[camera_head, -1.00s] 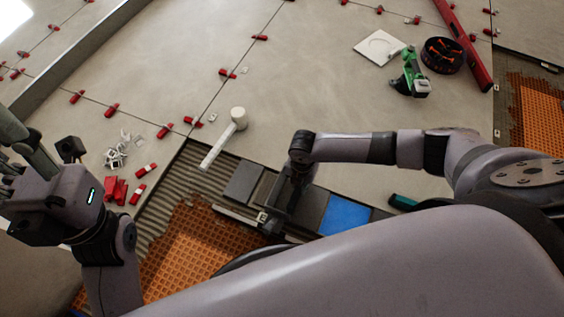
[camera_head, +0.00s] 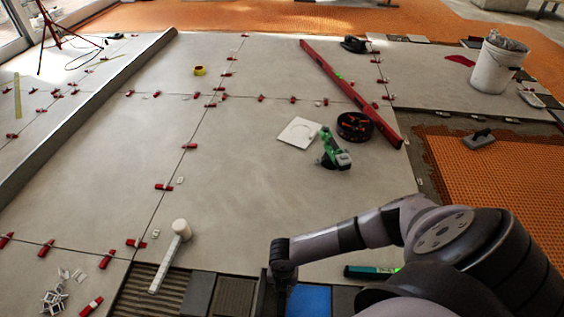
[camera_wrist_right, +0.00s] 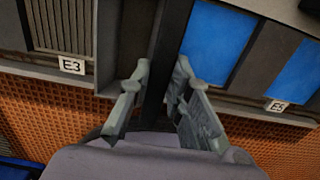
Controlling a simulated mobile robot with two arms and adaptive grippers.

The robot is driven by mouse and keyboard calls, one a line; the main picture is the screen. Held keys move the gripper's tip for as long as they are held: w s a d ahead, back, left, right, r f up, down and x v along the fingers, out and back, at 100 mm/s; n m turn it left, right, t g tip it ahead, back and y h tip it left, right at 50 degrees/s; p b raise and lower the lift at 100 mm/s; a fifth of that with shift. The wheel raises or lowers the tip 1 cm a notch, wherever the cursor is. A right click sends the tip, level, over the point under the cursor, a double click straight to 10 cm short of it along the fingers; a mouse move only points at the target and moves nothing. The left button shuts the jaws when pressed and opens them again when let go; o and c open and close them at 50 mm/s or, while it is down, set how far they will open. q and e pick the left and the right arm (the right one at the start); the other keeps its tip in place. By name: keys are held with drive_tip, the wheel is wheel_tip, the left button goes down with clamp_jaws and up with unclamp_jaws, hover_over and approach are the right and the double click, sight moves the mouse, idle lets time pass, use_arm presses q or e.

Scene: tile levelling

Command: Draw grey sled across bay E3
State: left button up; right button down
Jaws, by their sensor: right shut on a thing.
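My right gripper (camera_wrist_right: 155,100) is shut on an upright dark bar (camera_wrist_right: 168,55), which looks like part of the grey sled. In the right wrist view it is between the labels E3 and E5. Bay E3 (camera_wrist_right: 60,28) is a ribbed grey strip at the upper left, with its label (camera_wrist_right: 72,66) below it. In the head view the ribbed strip (camera_head: 234,298) lies just left of a dark upright edge (camera_head: 262,296), apparently the sled's, under my right wrist. The sled's lower part is mostly hidden. My left gripper is out of view.
A blue panel (camera_head: 308,301) lies right of my right wrist. A white mallet (camera_head: 170,256) lies at the left over ribbed mortar. A green tool (camera_head: 334,152), black bowl (camera_head: 354,126) and red level (camera_head: 350,93) lie on the tiles beyond.

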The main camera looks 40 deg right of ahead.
drive_tip(key=c, duration=1.5)
unclamp_jaws()
drive_tip(key=shift+r, duration=0.1)
wheel_tip(320, 180, up, 12)
drive_tip(key=shift+f, duration=0.1)
